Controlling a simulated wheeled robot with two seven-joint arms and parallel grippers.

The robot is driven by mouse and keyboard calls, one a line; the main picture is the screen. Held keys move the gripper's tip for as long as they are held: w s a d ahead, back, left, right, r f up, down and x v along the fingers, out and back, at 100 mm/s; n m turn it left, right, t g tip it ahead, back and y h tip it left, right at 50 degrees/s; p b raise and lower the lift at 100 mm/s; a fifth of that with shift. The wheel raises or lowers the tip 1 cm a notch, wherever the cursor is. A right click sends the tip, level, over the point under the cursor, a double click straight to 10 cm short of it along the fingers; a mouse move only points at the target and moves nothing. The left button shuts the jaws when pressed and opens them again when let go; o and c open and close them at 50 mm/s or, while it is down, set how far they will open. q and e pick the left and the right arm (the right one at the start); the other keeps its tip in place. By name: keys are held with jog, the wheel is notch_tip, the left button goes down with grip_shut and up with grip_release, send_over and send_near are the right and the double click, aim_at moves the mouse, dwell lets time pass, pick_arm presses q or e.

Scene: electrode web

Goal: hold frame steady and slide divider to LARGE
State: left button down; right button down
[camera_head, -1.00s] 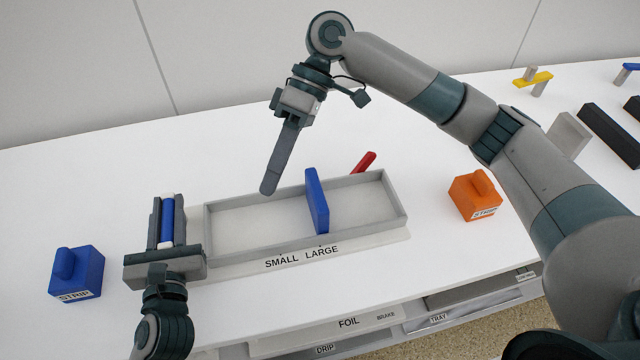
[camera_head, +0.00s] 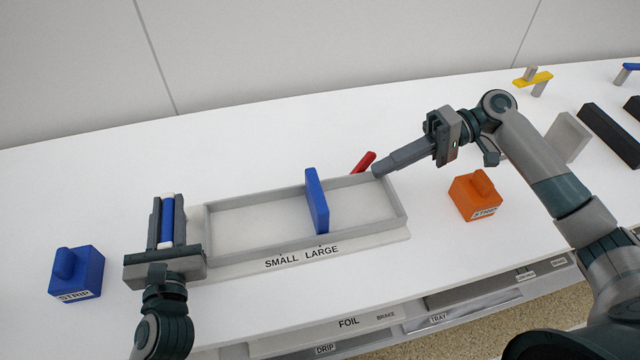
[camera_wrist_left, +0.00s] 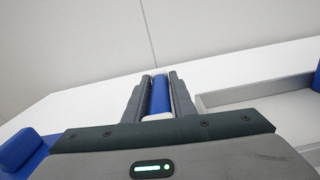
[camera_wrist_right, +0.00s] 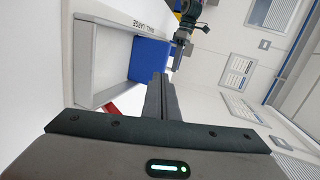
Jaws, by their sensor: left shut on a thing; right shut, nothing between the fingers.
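The grey frame (camera_head: 262,247) lies on the white table with a blue divider (camera_head: 317,200) standing across it, between the SMALL and LARGE marks, close to the LARGE word. My left gripper (camera_head: 167,220) is shut on a blue-and-white handle (camera_head: 167,222) at the frame's left end; the handle also shows in the left wrist view (camera_wrist_left: 160,95). My right gripper (camera_head: 378,172) is shut and empty, its tips at the frame's far right corner. In the right wrist view the divider (camera_wrist_right: 150,60) stands beyond the closed fingers (camera_wrist_right: 160,78).
A red lever (camera_head: 363,162) sticks up behind the frame, near the right fingertips. An orange block (camera_head: 474,195) stands right of the frame, a blue STRIP block (camera_head: 76,273) at the left.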

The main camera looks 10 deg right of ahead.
jog(key=shift+m+t, duration=0.8)
jog(key=shift+m, duration=0.1)
jog(key=d, duration=0.4)
jog(key=shift+s+d+f, duration=0.2)
jog(key=shift+s, duration=0.05)
jog(key=shift+a, duration=0.15)
send_near(323, 193)
jog(key=a+f, duration=0.1)
jog(key=a, duration=0.1)
jog(key=w+a+f, duration=0.1)
jog(key=a+f, duration=0.1)
jog(key=shift+a+f, duration=0.2)
jog(key=shift+f, duration=0.1)
jog(key=shift+a, duration=0.55)
jog(key=shift+a, duration=0.1)
jog(key=shift+s+a, duration=0.1)
jog(key=shift+a, duration=1)
